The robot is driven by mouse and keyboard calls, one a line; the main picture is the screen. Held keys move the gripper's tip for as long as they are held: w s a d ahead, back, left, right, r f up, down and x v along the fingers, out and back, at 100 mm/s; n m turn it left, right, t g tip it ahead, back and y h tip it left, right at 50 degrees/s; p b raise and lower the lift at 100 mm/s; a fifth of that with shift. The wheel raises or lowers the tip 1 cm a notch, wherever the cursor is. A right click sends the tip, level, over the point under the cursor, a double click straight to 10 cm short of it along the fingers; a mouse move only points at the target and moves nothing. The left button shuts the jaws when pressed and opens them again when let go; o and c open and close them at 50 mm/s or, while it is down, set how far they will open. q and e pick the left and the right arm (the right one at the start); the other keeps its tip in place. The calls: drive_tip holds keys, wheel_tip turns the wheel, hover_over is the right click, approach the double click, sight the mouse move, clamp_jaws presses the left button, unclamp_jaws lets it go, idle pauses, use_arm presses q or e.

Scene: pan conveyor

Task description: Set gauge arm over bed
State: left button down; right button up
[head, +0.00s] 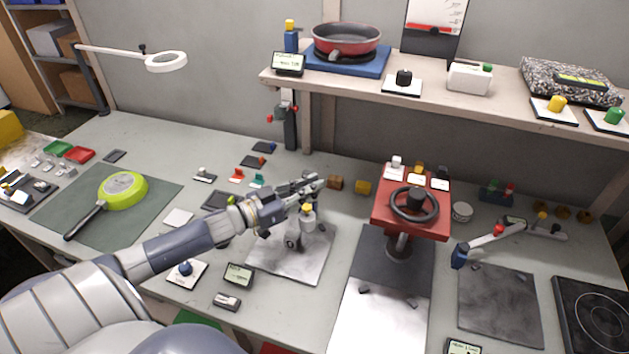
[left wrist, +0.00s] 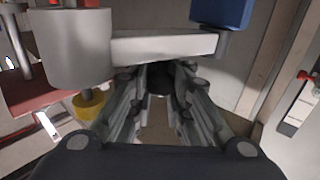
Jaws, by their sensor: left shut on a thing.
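My left gripper (head: 312,184) reaches in from the left above a grey metal plate (head: 265,262), the bed, and is shut on the gauge arm. A pale cylinder with a yellow-orange tip (head: 308,215) shows just below the fingers. In the left wrist view, a pale bar (left wrist: 165,47) crosses in front of the fingers (left wrist: 158,105). It joins a grey cylinder (left wrist: 75,48) at left and a blue block (left wrist: 222,14) at right. In the head view the gripper hides most of the bar. My right gripper is not in view.
A red press with a black handwheel (head: 414,204) stands right of the bed. Farther right, another jointed arm with a blue end (head: 459,257) stands by a dark plate (head: 500,305). A shelf (head: 440,97) runs along the back. A green pan (head: 124,188) lies left.

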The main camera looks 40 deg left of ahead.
use_arm(q)
drive_tip(key=m+h+b, duration=0.1)
drive_tip(key=f+m+g+h+b, duration=0.1)
drive_tip(key=shift+s+a+f+g+h, duration=0.1)
drive_tip(key=shift+s+a+g+h, duration=0.2)
drive_tip(key=shift+s+a, duration=0.1)
drive_tip(key=m+g+h+b, duration=0.1)
drive_tip(key=b, duration=0.1)
drive_tip(key=m+g+h+b, duration=0.1)
drive_tip(key=h+b, duration=0.1)
drive_tip(key=b, duration=0.1)
drive_tip(key=a+m+g+h+b, duration=0.1)
drive_tip(key=m+g+b, duration=0.1)
drive_tip(key=b, duration=0.1)
drive_tip(key=shift+s+r+h, duration=0.25)
drive_tip(key=shift+h, duration=0.05)
drive_tip(key=c, duration=1.6)
unclamp_jaws()
drive_tip(key=shift+s+a, duration=0.15)
drive_tip(key=shift+o, duration=0.6)
drive_tip(key=shift+s+a+r, duration=0.1)
drive_tip(key=shift+s+a, duration=0.15)
drive_tip(key=shift+a, duration=0.1)
drive_tip(key=v, duration=1.1)
drive_tip(key=shift+s, duration=0.25)
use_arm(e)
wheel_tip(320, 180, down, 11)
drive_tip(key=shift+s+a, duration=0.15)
